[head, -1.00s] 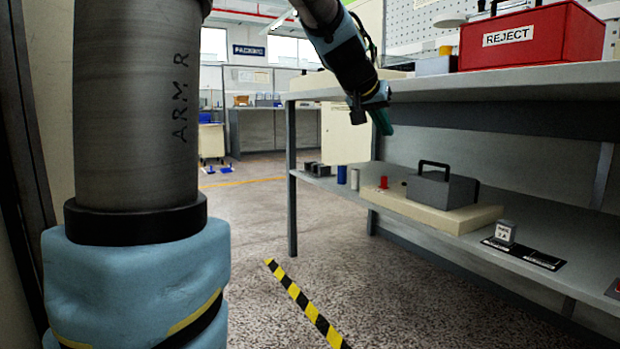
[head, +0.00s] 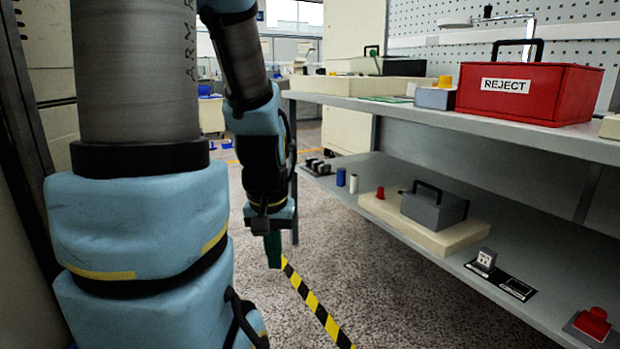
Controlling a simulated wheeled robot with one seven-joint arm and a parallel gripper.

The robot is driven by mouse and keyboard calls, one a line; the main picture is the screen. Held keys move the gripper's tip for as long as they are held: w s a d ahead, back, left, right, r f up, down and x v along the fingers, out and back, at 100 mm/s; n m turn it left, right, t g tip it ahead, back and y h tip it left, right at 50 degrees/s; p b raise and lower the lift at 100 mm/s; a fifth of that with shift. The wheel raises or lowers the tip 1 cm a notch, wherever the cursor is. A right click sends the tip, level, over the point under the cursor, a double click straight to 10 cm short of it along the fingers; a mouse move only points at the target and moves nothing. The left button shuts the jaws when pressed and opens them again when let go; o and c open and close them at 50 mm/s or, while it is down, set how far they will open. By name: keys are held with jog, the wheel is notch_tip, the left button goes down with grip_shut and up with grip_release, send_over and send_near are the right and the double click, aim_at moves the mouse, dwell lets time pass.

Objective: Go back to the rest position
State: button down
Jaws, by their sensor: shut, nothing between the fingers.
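My gripper (head: 272,250) shows in the head view, left of the workbench, at the end of my blue and grey arm. It hangs pointing down over the speckled floor, with its green fingers shut and empty. It is apart from the bench and from everything on the shelves. My near arm links fill the left side of the view and hide part of the room behind.
A red REJECT box (head: 527,92) stands on the bench top. The lower shelf (head: 395,238) carries a grey case (head: 434,206), a blue spool (head: 340,177) and a red button (head: 593,323). Yellow-black tape (head: 312,305) marks the floor, which is clear.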

notch_tip(320, 180, up, 30)
jog(key=p, duration=2.7)
jog(key=shift+f, duration=0.15)
